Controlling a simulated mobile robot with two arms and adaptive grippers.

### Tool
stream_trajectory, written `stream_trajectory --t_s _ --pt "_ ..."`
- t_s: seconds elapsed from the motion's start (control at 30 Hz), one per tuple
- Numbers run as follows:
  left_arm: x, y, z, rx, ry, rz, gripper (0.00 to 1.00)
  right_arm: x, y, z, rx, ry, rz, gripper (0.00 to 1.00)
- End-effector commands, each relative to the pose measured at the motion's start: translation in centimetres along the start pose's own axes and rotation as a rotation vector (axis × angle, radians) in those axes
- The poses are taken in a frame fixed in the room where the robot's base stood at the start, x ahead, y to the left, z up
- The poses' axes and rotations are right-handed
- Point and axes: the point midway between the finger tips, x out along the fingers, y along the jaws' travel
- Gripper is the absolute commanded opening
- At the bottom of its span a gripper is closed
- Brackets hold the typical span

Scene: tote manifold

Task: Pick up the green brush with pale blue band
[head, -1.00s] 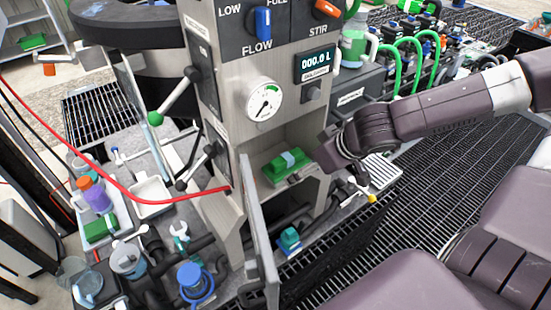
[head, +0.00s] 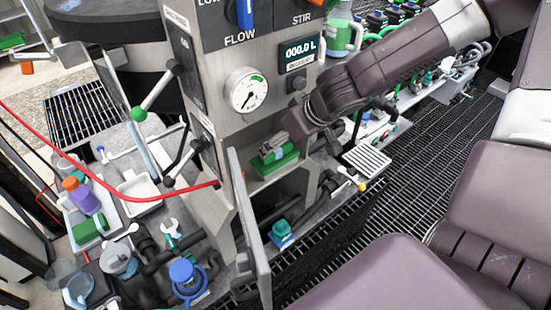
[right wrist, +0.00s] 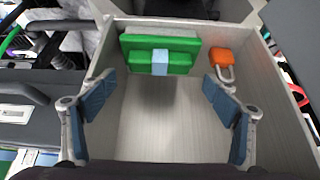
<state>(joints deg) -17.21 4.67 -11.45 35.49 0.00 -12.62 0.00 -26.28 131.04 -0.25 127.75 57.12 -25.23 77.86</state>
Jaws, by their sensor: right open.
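The green brush with a pale blue band (head: 283,163) lies in the open compartment of the grey panel housing. In the right wrist view the brush (right wrist: 185,47) lies crosswise at the far side of the compartment floor, its pale blue band (right wrist: 160,62) around the middle. My right gripper (right wrist: 160,100) is open, its blue-padded fingers spread to either side, with bare floor between them and the brush beyond. In the head view my right gripper (head: 273,146) is at the compartment mouth and partly covers the brush. My left gripper is not in view.
An orange padlock (right wrist: 222,58) lies right of the brush, near the right compartment wall (right wrist: 275,75). An open door (head: 247,225) stands at the compartment's left. A teal-topped blue item (head: 281,232) sits below. Another green block (head: 86,229) lies in a tray at left.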

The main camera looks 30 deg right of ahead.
Motion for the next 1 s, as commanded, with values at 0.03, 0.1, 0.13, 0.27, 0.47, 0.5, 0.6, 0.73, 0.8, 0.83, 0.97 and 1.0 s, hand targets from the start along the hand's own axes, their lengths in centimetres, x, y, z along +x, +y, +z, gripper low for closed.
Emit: stream_trajectory --t_s 0.03,0.1,0.13,0.27,0.47,0.5,0.6,0.73,0.8,0.83,0.97,1.0 --pt "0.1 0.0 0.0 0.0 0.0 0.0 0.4 0.2 0.0 0.0 0.0 0.0 0.0 0.81" --pt "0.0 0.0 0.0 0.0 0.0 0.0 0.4 0.5 0.0 0.1 0.0 -0.001 0.0 0.81" --pt "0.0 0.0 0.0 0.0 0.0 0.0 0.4 0.6 0.0 0.1 -0.001 -0.002 0.0 0.81" --pt "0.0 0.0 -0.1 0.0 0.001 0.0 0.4 1.9 0.1 0.3 0.0 -0.003 0.0 0.81" --pt "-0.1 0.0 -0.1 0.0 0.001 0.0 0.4 4.1 0.1 0.5 -0.001 -0.003 0.0 0.81" --pt "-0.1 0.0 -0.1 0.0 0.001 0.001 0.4 4.4 0.1 0.4 0.0 -0.002 0.001 0.81" --pt "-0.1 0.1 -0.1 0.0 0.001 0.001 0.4 5.1 0.1 0.4 -0.002 -0.001 0.0 0.81" --pt "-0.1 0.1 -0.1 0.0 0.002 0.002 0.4 5.4 0.1 0.3 0.0 0.0 0.0 0.81" --pt "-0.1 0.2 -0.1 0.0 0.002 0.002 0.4 5.4 0.1 0.3 0.0 0.001 0.0 0.81" --pt "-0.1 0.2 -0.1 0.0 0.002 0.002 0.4 5.4 0.1 0.3 0.0 0.001 0.0 0.81" --pt "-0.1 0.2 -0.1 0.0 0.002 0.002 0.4 5.4 0.1 0.3 0.0 0.001 0.0 0.79" --pt "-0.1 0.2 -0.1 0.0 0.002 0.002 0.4 5.4 0.1 0.3 0.0 0.001 0.0 0.75"
